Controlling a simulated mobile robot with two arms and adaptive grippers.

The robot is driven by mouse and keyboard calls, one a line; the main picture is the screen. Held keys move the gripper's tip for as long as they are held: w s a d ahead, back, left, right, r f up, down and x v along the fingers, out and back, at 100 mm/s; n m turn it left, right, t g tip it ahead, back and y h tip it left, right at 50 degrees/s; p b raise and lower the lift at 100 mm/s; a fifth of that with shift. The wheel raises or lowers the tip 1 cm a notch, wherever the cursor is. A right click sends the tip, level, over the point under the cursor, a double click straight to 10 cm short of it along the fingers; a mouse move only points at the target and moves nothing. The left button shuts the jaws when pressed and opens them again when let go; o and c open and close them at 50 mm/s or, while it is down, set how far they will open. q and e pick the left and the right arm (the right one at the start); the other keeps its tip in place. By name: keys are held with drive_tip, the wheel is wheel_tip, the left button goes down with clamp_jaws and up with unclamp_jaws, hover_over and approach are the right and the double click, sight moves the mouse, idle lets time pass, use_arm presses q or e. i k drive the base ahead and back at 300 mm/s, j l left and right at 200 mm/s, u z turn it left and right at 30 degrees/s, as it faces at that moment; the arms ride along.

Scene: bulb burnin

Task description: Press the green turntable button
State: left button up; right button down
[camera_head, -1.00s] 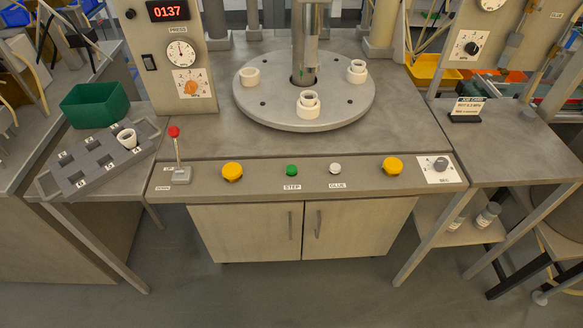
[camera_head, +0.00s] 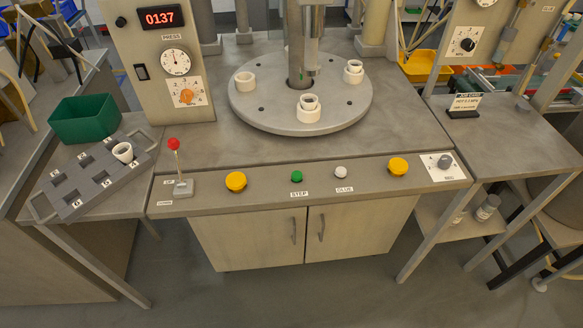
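The green button (camera_head: 297,176), labelled STEP, sits on the front panel of the bench, left of a white button (camera_head: 340,173) labelled GLUE. The round grey turntable (camera_head: 255,107) is behind it on the bench top. It carries white ring parts at its left (camera_head: 245,82), front (camera_head: 308,108) and right (camera_head: 353,71), with smaller pieces in the front and right ones. A metal press column (camera_head: 300,45) stands over the turntable's middle. Neither of my grippers shows in the head view.
Yellow buttons (camera_head: 236,181) flank the panel, the other one at the right (camera_head: 398,166). A red-knobbed lever (camera_head: 174,145) stands at the panel's left end and a dial (camera_head: 444,161) at its right. A grey tray (camera_head: 75,190) and green bin (camera_head: 90,118) are on the left side table. The panel front is clear.

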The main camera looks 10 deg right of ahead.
sight(296, 176)
drive_tip(key=i+j+z, duration=0.2)
drive_tip(key=j, duration=0.35)
drive_tip(key=i+j+z, duration=0.2)
drive_tip(key=j, duration=0.35)
drive_tip(key=j+z, duration=0.2)
drive_tip(key=j, duration=0.35)
drive_tip(key=i+j+z, duration=0.2)
drive_tip(key=j, duration=0.4)
drive_tip(key=k, duration=0.1)
